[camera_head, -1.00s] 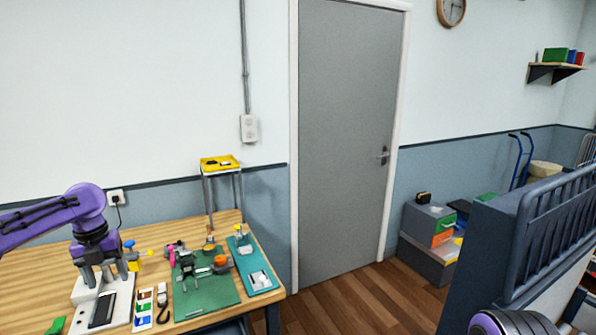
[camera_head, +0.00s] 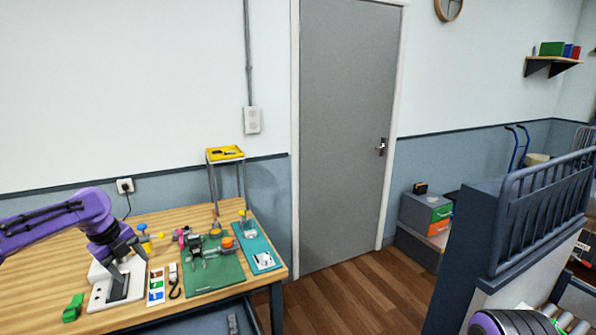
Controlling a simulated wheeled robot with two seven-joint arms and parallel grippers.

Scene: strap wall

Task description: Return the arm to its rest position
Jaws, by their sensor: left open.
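My left arm comes in from the left. Its gripper (camera_head: 126,258) points down over the white base plate (camera_head: 98,291) at the left of the wooden table. The gripper is open, and I see nothing held between its fingers. Whether it touches the plate I cannot tell. My right gripper is not in view.
The wooden table (camera_head: 50,251) also carries a green mat (camera_head: 222,272) with small parts, a teal tray (camera_head: 262,247), a colour card (camera_head: 156,285) and a green block (camera_head: 73,307). A yellow-topped stand (camera_head: 225,153) is behind. A dark railing (camera_head: 545,205) rises at right.

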